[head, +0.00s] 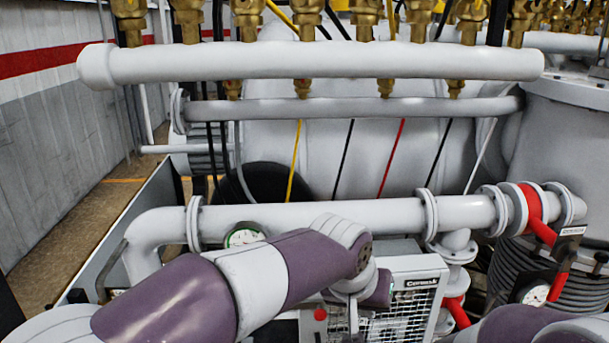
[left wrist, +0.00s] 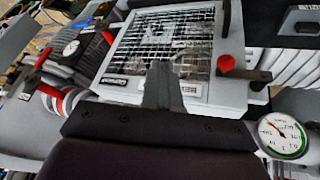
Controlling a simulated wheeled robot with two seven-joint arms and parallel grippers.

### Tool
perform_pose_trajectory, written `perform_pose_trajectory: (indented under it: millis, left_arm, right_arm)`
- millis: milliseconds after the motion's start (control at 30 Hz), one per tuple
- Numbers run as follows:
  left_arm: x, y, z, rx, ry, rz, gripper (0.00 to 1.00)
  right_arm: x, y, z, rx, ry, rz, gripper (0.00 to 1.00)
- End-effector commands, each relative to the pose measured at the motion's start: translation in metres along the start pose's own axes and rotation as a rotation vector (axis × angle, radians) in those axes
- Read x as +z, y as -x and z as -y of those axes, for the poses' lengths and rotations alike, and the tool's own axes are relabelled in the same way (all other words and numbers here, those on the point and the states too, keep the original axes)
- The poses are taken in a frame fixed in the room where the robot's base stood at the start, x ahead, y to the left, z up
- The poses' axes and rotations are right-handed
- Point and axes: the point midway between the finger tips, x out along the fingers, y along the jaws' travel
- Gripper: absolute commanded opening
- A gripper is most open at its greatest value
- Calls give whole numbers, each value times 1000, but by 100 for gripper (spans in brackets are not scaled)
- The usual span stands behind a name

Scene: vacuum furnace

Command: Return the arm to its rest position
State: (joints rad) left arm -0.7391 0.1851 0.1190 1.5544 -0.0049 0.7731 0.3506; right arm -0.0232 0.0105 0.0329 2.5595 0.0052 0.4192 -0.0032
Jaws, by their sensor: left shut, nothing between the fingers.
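My left arm (head: 265,275) comes in from the lower left, purple and white, bent in front of the pipes. Its gripper (head: 353,318) points down in front of the caged pump unit and is partly hidden by the wrist. In the left wrist view the gripper (left wrist: 160,85) shows as narrow grey fingers closed together, with nothing between them, over the wire-grid face of the unit. A purple part of my right arm (head: 515,325) shows at the bottom right edge; its gripper is out of view.
The caged pump unit (head: 418,265) stands close to my left gripper. A white pipe (head: 330,217) runs across behind the arm. A red-handled valve (head: 540,230) is at right. A round gauge (head: 243,235) sits behind the forearm and a gauge (left wrist: 283,136) shows in the left wrist view.

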Motion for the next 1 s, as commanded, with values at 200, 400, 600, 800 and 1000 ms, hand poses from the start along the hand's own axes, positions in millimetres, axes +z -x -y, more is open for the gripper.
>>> perform_pose_trajectory:
  millis: [200, 400, 600, 800, 1000]
  left_arm:
    - [142, -96, 149, -135, -24, 158, 0]
    - [285, -126, 243, -220, 141, 300, 0]
    - [340, -132, 283, -271, 329, 328, 0]
    - [339, -127, 286, -276, 346, 326, 0]
    - [339, -127, 286, -275, 345, 327, 0]
  right_arm:
    - [8, -62, 0, 0, 0, 2, 0]
    - [14, -112, 0, 0, 0, 2, 0]
    - [17, -140, 0, 0, 0, 2, 0]
    - [16, -135, 0, 0, 0, 1, 0]
    - [16, -135, 0, 0, 0, 1, 0]
